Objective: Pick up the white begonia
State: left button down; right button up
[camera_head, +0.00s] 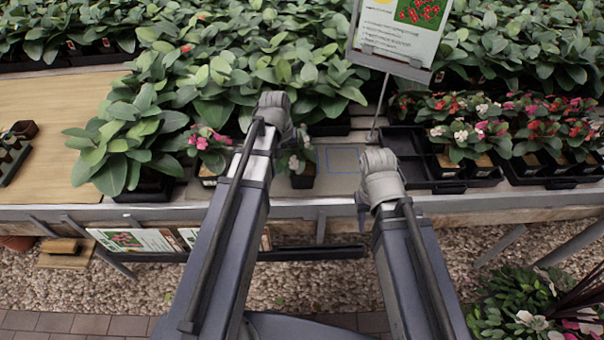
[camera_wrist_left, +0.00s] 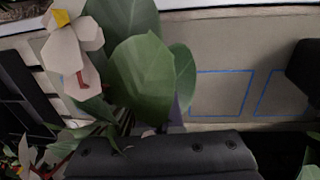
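A white begonia (camera_head: 294,162) with green leaves stands in a small black pot (camera_head: 303,178) near the table's front edge, between my two arms. In the left wrist view its white flower (camera_wrist_left: 76,48) with a yellow centre is close at the upper left, beside large leaves. My left gripper (camera_head: 277,112) is just behind and left of the plant; its fingers are hidden by my wrist in the head view. Whether it touches the plant cannot be told. My right gripper (camera_head: 380,180) is right of the plant, apart from it; its fingertips are largely hidden.
Blue outlined squares (camera_head: 344,160) mark the bare tabletop right of the pot. A black tray (camera_head: 445,186) with flowering begonias stands at the right. A sign (camera_head: 400,30) on a post rises behind. A pink-flowered pot (camera_head: 207,140) and dense leafy plants stand left and behind.

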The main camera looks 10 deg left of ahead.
pick_arm(q)
jog(key=shift+r, duration=0.15)
notch_tip(320, 180, up, 10)
jog(key=p, duration=1)
